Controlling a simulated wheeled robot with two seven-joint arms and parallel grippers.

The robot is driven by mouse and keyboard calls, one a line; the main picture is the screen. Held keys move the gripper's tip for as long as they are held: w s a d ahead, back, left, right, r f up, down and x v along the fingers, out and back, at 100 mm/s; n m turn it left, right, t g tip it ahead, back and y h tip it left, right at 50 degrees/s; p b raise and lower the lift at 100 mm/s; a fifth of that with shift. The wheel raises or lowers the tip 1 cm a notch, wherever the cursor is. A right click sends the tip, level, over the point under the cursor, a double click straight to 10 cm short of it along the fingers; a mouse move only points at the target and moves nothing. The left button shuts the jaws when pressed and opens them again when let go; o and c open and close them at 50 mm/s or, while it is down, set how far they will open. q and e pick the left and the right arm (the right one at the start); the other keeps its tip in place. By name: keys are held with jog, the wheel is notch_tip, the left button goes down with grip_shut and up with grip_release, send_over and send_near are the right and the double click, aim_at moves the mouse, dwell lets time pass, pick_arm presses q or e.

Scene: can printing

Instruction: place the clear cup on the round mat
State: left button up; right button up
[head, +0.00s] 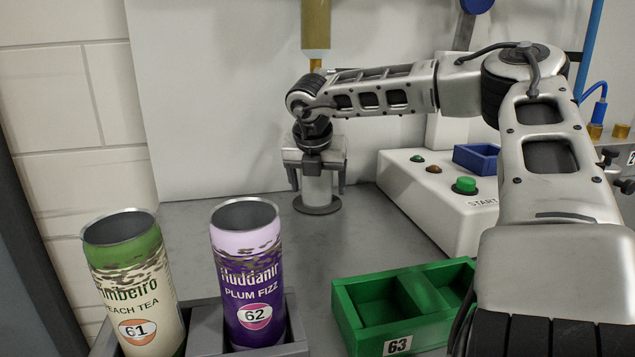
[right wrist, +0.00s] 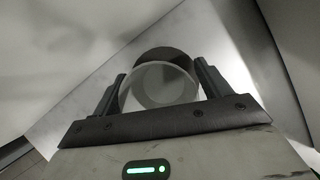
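The clear cup (head: 318,188) looks whitish and stands upright on the dark round mat (head: 316,209) below the brass nozzle. My right gripper (head: 318,182) points down, with one finger on each side of the cup. Narrow gaps show between the fingers and the cup, so the gripper looks open. In the right wrist view the cup (right wrist: 163,87) is a pale ring between the two fingers, and the dark mat (right wrist: 165,54) shows beyond it. My left gripper is not in view.
A white control box (head: 430,200) with buttons and a blue tray (head: 476,157) stands right of the mat. A green divided tray (head: 347,308) is in front. Peach tea (head: 128,265) and plum fizz (head: 247,265) cans stand in a grey holder at front left. The counter left of the mat is clear.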

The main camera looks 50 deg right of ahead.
jog(key=shift+r+p, duration=0.3)
jog(key=shift+p, duration=0.05)
jog(key=p+v, duration=0.1)
jog(key=v, duration=0.2)
jog(key=shift+r, duration=0.15)
jog(key=shift+s+a+f+b, duration=0.3)
jog(key=shift+a+b, duration=0.2)
jog(key=shift+b, duration=0.15)
jog(key=shift+s+a+f+b, duration=0.15)
jog(key=shift+a+f+b, duration=0.15)
jog(key=shift+a+b, duration=0.25)
jog(key=s+a+b, duration=0.1)
jog(key=a, duration=0.1)
jog(key=s+a+b, duration=0.1)
jog(key=a+b, duration=0.1)
jog(key=a, duration=0.1)
jog(key=s+a+b, duration=0.1)
jog(key=s+a, duration=0.1)
jog(key=shift+a+r, duration=0.15)
jog(key=shift+r, duration=0.05)
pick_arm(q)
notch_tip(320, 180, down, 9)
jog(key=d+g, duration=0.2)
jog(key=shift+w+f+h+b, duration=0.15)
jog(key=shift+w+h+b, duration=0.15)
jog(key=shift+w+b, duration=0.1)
pick_arm(e)
jog(key=shift+s+a+r, duration=0.1)
jog(key=shift+s+a, duration=0.25)
jog(key=shift+a, duration=0.3)
